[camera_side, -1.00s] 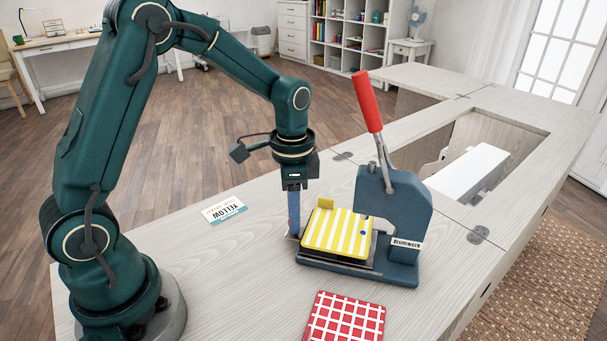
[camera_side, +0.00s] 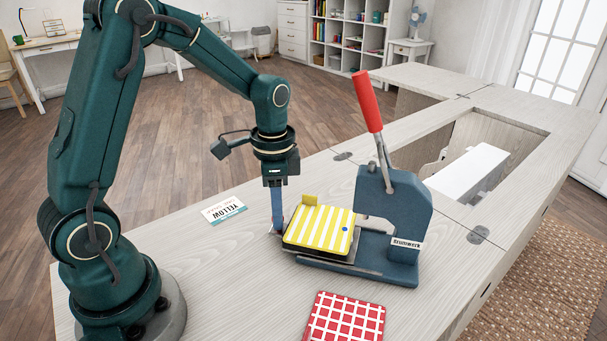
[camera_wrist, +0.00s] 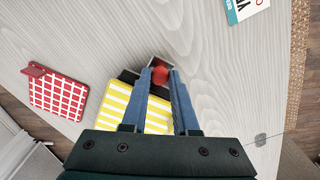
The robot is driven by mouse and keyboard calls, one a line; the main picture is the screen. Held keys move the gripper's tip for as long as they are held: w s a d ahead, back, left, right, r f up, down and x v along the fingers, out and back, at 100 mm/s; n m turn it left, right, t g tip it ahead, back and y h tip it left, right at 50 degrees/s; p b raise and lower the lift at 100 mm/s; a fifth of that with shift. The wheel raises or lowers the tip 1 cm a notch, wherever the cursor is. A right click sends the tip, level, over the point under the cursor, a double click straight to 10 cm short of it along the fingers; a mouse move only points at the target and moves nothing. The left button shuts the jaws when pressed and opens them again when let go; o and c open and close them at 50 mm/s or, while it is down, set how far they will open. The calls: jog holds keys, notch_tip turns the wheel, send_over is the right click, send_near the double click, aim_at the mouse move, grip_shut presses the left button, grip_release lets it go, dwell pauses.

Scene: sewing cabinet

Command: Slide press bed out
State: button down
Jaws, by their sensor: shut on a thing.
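The blue press (camera_side: 395,210) with a raised red-handled lever stands on the cabinet top. Its bed bears a yellow-and-white striped pad (camera_side: 318,228) and sits out to the left of the press head, over the left end of the base (camera_side: 365,267). A blue dot (camera_side: 345,229) shows near the pad's right edge. My gripper (camera_side: 277,228) points down at the bed's left end. In the wrist view its blue fingers (camera_wrist: 161,72) are shut on a red knob (camera_wrist: 159,75) at the bed's end. The pad (camera_wrist: 118,100) is partly hidden behind the fingers.
A red-and-white checked pad (camera_side: 345,318) lies in front of the press. A white machine (camera_side: 470,175) sits in the cabinet opening behind the press.

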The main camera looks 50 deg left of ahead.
jog(key=s+a, duration=0.1)
jog(key=a, duration=0.1)
jog(key=s+a, duration=0.2)
jog(key=shift+s+a, duration=0.2)
jog(key=shift+a, duration=0.2)
jog(key=c, duration=0.7)
grip_release()
jog(key=shift+r, duration=2.6)
